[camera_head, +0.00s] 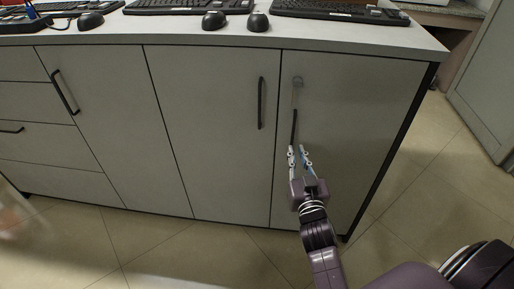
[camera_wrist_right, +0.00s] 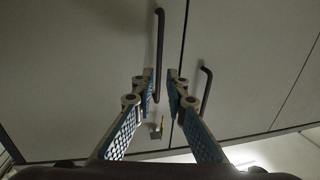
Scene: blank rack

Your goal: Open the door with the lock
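The cabinet door with the lock (camera_head: 350,130) is the grey rightmost door, and it looks shut. Its small lock (camera_head: 297,82) is near the door's upper left corner and also shows in the right wrist view (camera_wrist_right: 156,131). A dark vertical bar handle (camera_head: 295,125) is below the lock. It also shows in the right wrist view (camera_wrist_right: 160,35). My right gripper (camera_head: 299,150) is at the handle's lower part. Its fingers are apart, with the handle between or just ahead of their tips (camera_wrist_right: 161,75); I cannot tell whether they touch it. My left gripper is not in view.
The neighbouring door (camera_head: 205,130) has its own handle (camera_head: 262,103) close to the left. Drawers are at far left. The countertop (camera_head: 330,40) carries keyboards and mice. Tiled floor (camera_head: 435,170) is free right of the cabinet. A blurred shape is at the left edge.

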